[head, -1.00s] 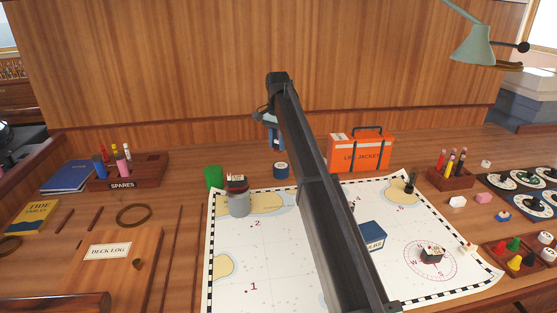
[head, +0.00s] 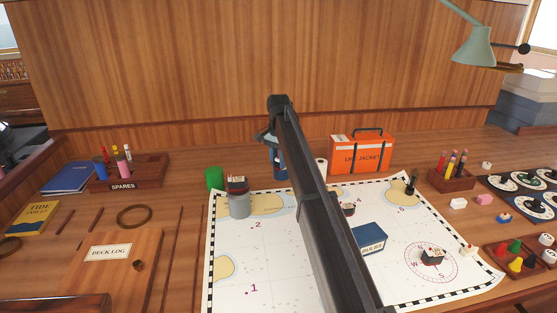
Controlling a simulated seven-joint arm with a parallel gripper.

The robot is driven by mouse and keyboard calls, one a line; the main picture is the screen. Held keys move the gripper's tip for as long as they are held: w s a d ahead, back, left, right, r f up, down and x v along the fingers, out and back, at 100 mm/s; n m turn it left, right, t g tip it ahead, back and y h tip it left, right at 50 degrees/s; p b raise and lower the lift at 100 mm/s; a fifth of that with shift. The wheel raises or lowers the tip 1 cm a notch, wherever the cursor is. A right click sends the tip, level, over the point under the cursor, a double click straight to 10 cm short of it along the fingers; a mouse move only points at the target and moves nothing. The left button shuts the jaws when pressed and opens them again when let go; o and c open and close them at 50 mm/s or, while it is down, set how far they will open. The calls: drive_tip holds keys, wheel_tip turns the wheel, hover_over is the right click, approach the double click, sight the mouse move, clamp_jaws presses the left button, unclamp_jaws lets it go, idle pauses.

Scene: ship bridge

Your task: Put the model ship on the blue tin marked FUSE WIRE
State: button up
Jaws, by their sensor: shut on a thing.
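My gripper (head: 276,158) is at the far side of the desk, partly hidden by my own arm. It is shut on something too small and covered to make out. Right under it stands a small dark blue tin (head: 281,173); its lettering is not readable, and I cannot tell whether the held thing touches it. Small ship-like models with dark hulls show elsewhere: one (head: 236,183) on a grey tin (head: 239,204), one (head: 347,209) beside my arm, one (head: 432,255) on the chart's compass rose.
A green cylinder (head: 214,178) stands left of the grey tin. A white cylinder (head: 321,168) and an orange life jacket case (head: 361,153) stand right of my gripper. A blue box marked BULBS (head: 370,238) lies on the chart (head: 285,265). A spares rack (head: 125,181) is at left.

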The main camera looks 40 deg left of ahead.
drive_tip(key=o, duration=1)
wheel_tip(320, 180, up, 12)
drive_tip(key=shift+r, duration=0.2)
